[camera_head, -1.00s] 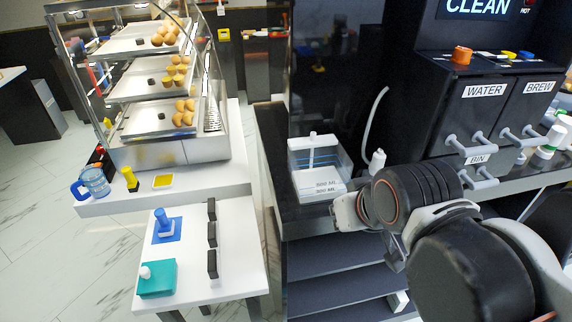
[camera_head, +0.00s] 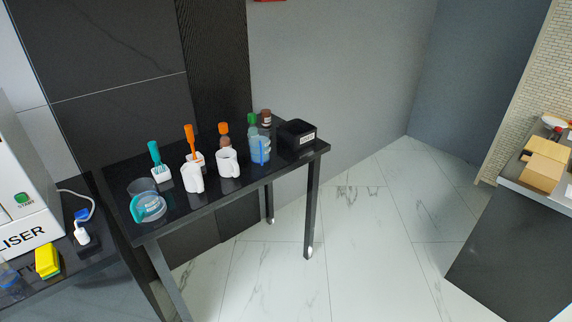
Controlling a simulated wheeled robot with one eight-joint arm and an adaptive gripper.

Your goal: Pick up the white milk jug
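Two white jugs stand upright on a small black table (camera_head: 165,227). One white jug (camera_head: 193,178) stands left of the other white jug (camera_head: 228,164). I cannot tell from this view which of them is the milk jug. My gripper does not show in the current head view, so its state and its distance from the jugs are hidden.
A sanitiser machine (camera_head: 28,200) stands left. Marble floor (camera_head: 350,240) is clear.

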